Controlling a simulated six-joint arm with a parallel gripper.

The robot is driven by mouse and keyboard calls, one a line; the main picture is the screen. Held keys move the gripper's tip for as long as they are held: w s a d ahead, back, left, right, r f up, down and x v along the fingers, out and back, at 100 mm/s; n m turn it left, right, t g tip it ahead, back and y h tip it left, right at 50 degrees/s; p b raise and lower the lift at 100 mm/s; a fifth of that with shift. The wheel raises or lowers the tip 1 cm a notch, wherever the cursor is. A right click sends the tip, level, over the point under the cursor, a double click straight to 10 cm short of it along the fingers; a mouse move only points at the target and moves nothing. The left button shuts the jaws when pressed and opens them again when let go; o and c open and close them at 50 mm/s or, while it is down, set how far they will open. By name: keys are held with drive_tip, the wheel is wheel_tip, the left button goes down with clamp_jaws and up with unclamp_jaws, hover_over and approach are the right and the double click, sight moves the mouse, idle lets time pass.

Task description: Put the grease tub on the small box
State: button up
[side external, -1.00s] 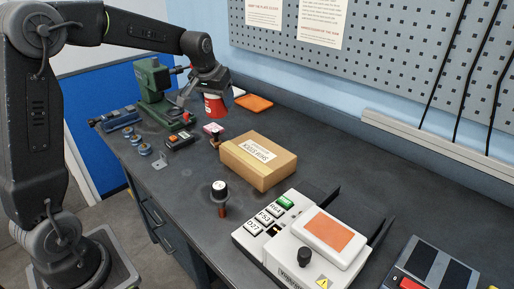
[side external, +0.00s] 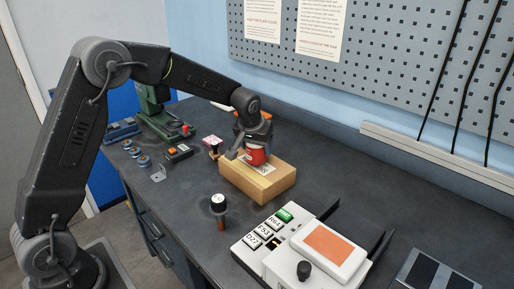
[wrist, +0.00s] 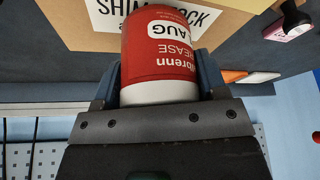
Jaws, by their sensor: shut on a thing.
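The red grease tub (side external: 256,156) with a white end is held between the fingers of my gripper (side external: 254,145). In the wrist view the tub (wrist: 160,55) fills the space between the two jaws (wrist: 160,85), its label upside down. The small cardboard box (side external: 275,184) lies on the bench under the tub, and its white label is partly covered by the tub. In the wrist view the box (wrist: 75,35) shows behind the tub. I cannot tell whether the tub touches the box top.
A white device with an orange screen (side external: 325,245) is at front right. A green machine (side external: 155,105) and small parts are at back left. The pegboard wall (side external: 400,75) is behind.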

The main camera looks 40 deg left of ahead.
drive_tip(key=shift+f, duration=0.4)
drive_tip(key=shift+f, duration=0.15)
drive_tip(key=o, duration=1.1)
drive_tip(key=v, duration=1.2)
drive_tip(key=s+d+r+m, duration=0.1)
drive_tip(key=s+r, duration=0.2)
drive_tip(key=s, duration=0.4)
drive_tip(key=s+d+r+m, duration=0.1)
drive_tip(key=s+d+r, duration=0.1)
drive_tip(key=s, duration=0.5)
drive_tip(key=s+d+f+m+t+h, duration=0.1)
drive_tip(key=s+d+f+m, duration=0.1)
drive_tip(key=s, duration=1.3)
drive_tip(key=shift+f+m+h, duration=0.3)
drive_tip(key=shift+f+h, duration=0.1)
drive_tip(key=shift+f, duration=0.05)
